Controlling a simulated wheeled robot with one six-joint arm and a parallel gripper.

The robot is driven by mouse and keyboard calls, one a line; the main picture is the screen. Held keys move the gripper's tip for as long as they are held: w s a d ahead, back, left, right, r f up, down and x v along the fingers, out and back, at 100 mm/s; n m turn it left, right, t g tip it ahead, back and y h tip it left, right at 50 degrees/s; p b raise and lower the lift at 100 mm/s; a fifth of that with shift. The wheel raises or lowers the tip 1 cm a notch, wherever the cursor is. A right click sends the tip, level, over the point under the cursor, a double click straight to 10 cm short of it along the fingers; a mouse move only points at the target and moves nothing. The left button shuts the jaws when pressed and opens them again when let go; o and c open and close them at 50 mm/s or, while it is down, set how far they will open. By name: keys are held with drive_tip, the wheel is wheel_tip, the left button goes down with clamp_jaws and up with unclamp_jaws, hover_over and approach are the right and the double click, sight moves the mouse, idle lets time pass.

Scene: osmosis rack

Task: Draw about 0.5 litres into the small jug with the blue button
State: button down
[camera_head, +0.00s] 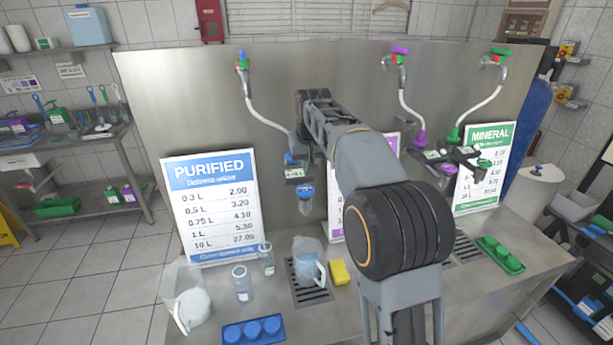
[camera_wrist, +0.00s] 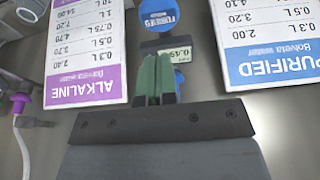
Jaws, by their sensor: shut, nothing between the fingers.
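My gripper (camera_wrist: 155,62) is shut and empty, its green fingers together in the wrist view. The fingertips are at the purified dispenser, by its small display (camera_wrist: 185,53), which seems to read about 0.15. The blue button (camera_wrist: 180,79) is partly hidden behind the fingers; I cannot tell if they touch it. The dispenser's blue label (camera_wrist: 159,13) is beyond. In the head view, the dispenser (camera_head: 296,174) hangs with its nozzle above the small jug (camera_head: 308,264). The clear jug stands upright on the drain grate, with bluish water inside. My arm hides the gripper there.
A yellow sponge (camera_head: 340,272) lies right of the jug. Two glass bottles (camera_head: 242,284) and a larger jug (camera_head: 186,302) stand left. A blue tray (camera_head: 252,331) is at the front edge. The PURIFIED price board (camera_head: 212,210) stands behind; green tray (camera_head: 500,254) at right.

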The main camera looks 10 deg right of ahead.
drive_tip(key=shift+v, duration=2.8)
drive_tip(key=shift+w, duration=0.1)
wheel_tip(320, 180, down, 6)
drive_tip(key=s, duration=0.1)
drive_tip(key=s+f+b, duration=0.1)
drive_tip(key=s+f, duration=0.5)
drive_tip(key=s, duration=0.7)
drive_tip(key=s+f+t+b, duration=0.1)
drive_tip(key=s+f, duration=0.5)
drive_tip(key=s, duration=0.7)
drive_tip(key=shift+t+b, duration=0.3)
drive_tip(key=shift+b, duration=0.45)
